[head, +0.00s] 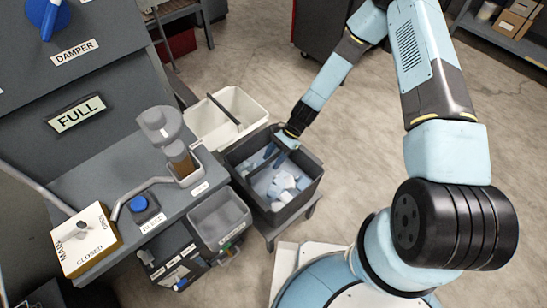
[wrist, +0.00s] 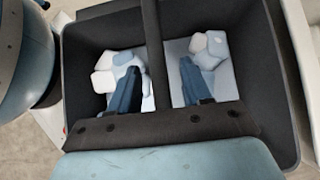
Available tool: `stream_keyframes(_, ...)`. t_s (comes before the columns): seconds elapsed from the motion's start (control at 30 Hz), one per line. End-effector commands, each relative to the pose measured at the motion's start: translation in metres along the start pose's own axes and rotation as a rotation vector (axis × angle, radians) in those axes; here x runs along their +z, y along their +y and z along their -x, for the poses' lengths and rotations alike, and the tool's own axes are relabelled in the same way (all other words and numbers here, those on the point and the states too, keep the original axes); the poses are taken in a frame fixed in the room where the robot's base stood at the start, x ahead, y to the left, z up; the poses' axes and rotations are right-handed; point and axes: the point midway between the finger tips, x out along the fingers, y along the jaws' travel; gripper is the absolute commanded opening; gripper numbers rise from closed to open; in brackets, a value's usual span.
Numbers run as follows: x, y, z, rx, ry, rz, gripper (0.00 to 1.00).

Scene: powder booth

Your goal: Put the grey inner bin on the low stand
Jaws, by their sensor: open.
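The dark grey inner bin (head: 243,178) holds several white and pale blue blocks. It appears to rest on the low stand (head: 309,208), whose edge and legs show beneath it. My gripper (head: 274,154) is over the bin with its fingers pointing down into it. In the wrist view, my gripper (wrist: 160,88) is open, one blue finger on each side of the dark bar (wrist: 157,55) that crosses the grey bin (wrist: 96,32). The fingers look apart from the bar. Whether they touch the blocks below cannot be told.
A cream bin (head: 207,122) with a dark bar across it stands behind the grey bin. A smaller grey tray (head: 220,216) and the booth's counter (head: 103,166) are close on the left. Open floor (head: 357,150) lies to the right.

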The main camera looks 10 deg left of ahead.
Motion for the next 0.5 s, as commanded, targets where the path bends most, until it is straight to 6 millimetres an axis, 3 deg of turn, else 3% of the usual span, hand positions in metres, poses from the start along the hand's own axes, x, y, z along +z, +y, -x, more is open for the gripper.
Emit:
stream_keyframes(0.17,-0.001,-0.001,0.015,-0.002,0.003,0.001,0.48)
stream_keyframes(0.5,0.000,-0.001,0.077,-0.002,0.003,0.001,0.48)
